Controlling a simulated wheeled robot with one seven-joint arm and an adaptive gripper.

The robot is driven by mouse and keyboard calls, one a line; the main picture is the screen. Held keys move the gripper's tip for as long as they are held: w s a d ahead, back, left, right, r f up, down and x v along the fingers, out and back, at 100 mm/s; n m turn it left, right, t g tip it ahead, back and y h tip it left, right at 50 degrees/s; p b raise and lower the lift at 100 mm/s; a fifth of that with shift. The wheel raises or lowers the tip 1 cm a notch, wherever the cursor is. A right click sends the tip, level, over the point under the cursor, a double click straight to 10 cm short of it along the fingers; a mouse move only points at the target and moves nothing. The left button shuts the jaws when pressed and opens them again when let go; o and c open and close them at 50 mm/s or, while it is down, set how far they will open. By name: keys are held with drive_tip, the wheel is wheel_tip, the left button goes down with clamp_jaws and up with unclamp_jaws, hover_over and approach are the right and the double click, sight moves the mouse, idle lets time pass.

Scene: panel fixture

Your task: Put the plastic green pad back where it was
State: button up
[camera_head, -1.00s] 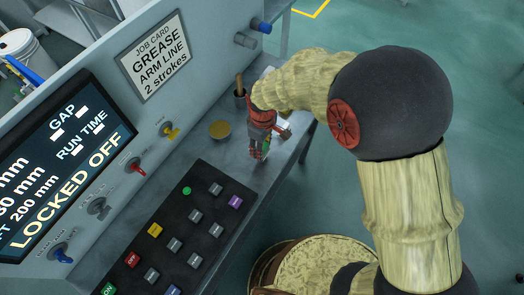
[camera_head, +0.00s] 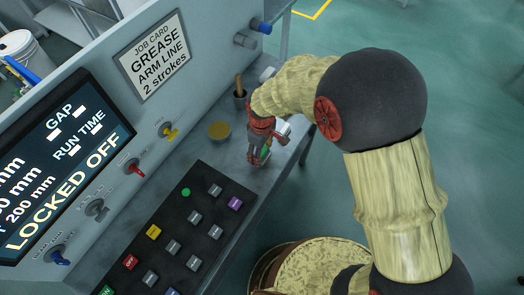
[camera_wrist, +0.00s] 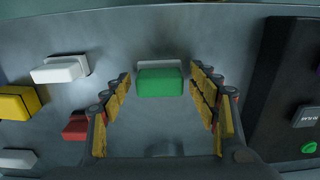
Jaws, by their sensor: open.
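The green pad (camera_wrist: 160,83) shows in the middle of the wrist view, a block with a pale strip along its far edge. In the head view only a small bit of green (camera_head: 266,152) shows beside my gripper (camera_head: 262,152), which hides most of that spot. In the wrist view my gripper (camera_wrist: 160,95) is open, with one row of yellow finger pads on each side of the green pad. Gaps show between the fingers and the pad on both sides. The pad's original place cannot be told.
A white block (camera_wrist: 60,70), a yellow block (camera_wrist: 15,102) and a red block (camera_wrist: 75,127) lie left in the wrist view. A black button panel (camera_head: 185,235) stands nearby on the grey bench.

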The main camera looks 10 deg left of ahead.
drive_tip(key=shift+r, duration=0.1)
drive_tip(key=d+r+m+t+p, duration=0.15)
drive_tip(key=d+r, duration=0.25)
drive_tip(key=r, duration=0.7)
drive_tip(key=d+r+m+p, duration=0.1)
drive_tip(key=d+r+m, duration=0.15)
drive_tip(key=r, duration=0.75)
drive_tip(key=s+d+r+m+t, duration=0.2)
drive_tip(key=s+d+r+m, duration=0.2)
drive_tip(key=s+d+r, duration=0.3)
drive_tip(key=s+d+r+m+t, duration=0.2)
drive_tip(key=s+d+r+m, duration=0.3)
drive_tip(key=d, duration=0.8)
drive_tip(key=shift+s+d+r+m, duration=0.2)
drive_tip(key=shift+s+r+m, duration=0.1)
drive_tip(key=shift+s+r, duration=0.75)
drive_tip(key=shift+s+f, duration=0.15)
drive_tip(key=shift+c, duration=0.2)
